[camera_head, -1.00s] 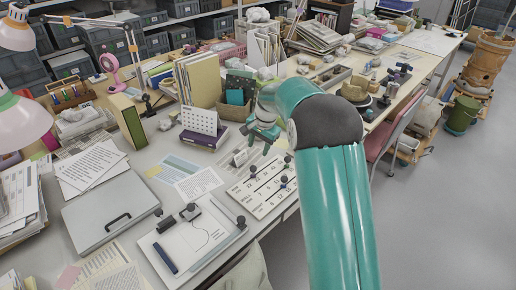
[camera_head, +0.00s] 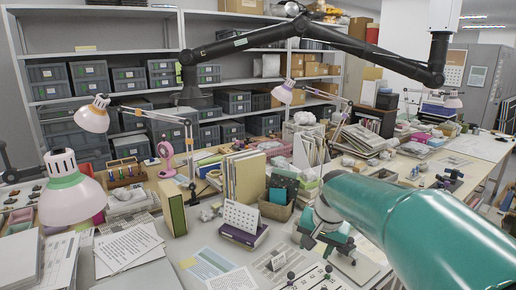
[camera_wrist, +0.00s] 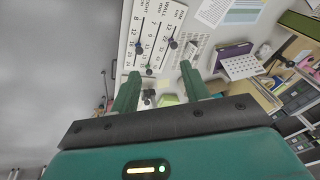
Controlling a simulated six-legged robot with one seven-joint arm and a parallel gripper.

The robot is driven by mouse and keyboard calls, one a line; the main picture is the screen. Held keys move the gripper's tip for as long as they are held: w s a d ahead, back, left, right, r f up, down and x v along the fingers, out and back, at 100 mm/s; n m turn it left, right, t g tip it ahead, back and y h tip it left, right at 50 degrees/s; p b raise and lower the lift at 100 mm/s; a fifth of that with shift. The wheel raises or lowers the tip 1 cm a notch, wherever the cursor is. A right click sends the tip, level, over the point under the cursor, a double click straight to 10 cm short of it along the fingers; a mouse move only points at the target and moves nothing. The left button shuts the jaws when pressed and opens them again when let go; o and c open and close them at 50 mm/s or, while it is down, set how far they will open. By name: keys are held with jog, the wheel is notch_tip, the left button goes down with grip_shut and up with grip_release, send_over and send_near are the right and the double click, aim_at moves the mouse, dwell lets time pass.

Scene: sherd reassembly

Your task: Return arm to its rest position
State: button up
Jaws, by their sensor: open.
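My gripper (camera_wrist: 160,88) shows in the wrist view with its two green fingers apart and nothing between them. In the head view my teal arm comes in from the right, and my gripper (camera_head: 328,246) hangs at its end over the workbench (camera_head: 185,250). A white board with printed numbers (camera_head: 312,278) and small dark knobs lies below my gripper. The same board shows at the top of the wrist view (camera_wrist: 150,22). My arm hides part of the bench at the right.
A desk calendar (camera_head: 242,217), upright folders (camera_head: 243,178) and a box (camera_head: 278,207) stand left of my gripper. Lamps (camera_head: 72,195) stand at the left. A black jointed arm (camera_head: 330,38) spans above the bench. Shelves with grey bins (camera_head: 55,92) stand behind.

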jog(key=s+d+r+n+t+h, duration=0.1)
jog(key=s+n, duration=0.4)
jog(key=s, duration=1.9)
jog(key=shift+r+t, duration=0.3)
jog(key=shift+t, duration=0.4)
jog(key=shift+d, duration=0.1)
jog(key=shift+c, duration=1.1)
